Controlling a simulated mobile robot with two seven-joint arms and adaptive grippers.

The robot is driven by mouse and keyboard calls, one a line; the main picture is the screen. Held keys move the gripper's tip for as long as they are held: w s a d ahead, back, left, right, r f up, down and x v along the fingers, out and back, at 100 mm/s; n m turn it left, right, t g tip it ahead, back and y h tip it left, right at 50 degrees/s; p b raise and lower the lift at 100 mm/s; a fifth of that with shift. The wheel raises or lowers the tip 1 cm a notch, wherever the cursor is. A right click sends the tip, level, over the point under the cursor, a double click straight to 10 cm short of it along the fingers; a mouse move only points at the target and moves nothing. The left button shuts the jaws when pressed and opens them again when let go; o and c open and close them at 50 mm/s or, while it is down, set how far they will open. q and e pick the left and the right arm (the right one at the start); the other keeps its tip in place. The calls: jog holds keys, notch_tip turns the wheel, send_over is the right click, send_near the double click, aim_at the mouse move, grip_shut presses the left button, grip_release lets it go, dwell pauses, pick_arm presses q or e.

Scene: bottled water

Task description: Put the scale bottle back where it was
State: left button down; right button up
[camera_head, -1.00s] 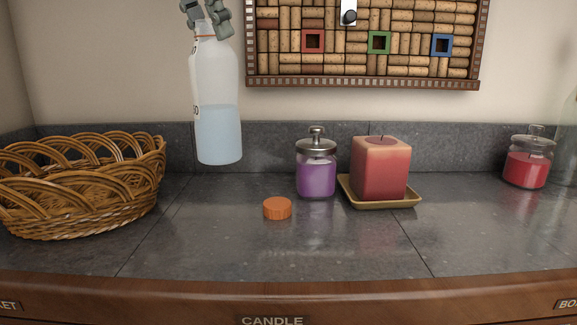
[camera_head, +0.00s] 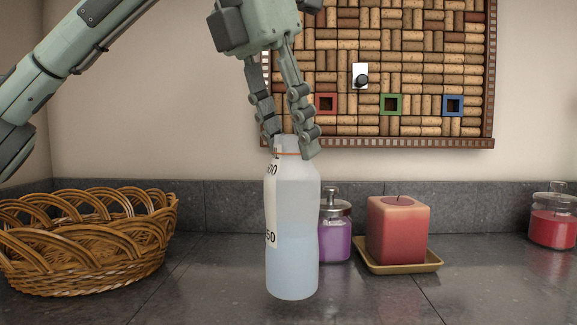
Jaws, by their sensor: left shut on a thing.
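The bottle hangs upright in front of the counter's middle. Its base appears a little above the counter, though the exact gap is hard to tell. It covers part of the purple candle jar behind it. My right gripper is not in view.
A wicker basket (camera_head: 85,250) stands at left. The purple candle jar (camera_head: 335,238) and a red square candle (camera_head: 397,230) on a tan dish (camera_head: 400,262) stand right of the bottle. A red candle jar (camera_head: 553,228) is far right. A cork board (camera_head: 400,65) hangs behind.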

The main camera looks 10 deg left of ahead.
aim_at(286, 158)
pick_arm(q)
notch_tip(286, 158, down, 4)
jog(key=shift+a+r, duration=0.1)
jog(key=shift+r, duration=0.15)
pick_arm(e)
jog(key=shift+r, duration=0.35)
pick_arm(q)
jog(key=shift+f, duration=0.2)
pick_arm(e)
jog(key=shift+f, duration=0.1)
pick_arm(q)
jog(key=c, duration=1.4)
grip_release()
jog(key=o, duration=0.4)
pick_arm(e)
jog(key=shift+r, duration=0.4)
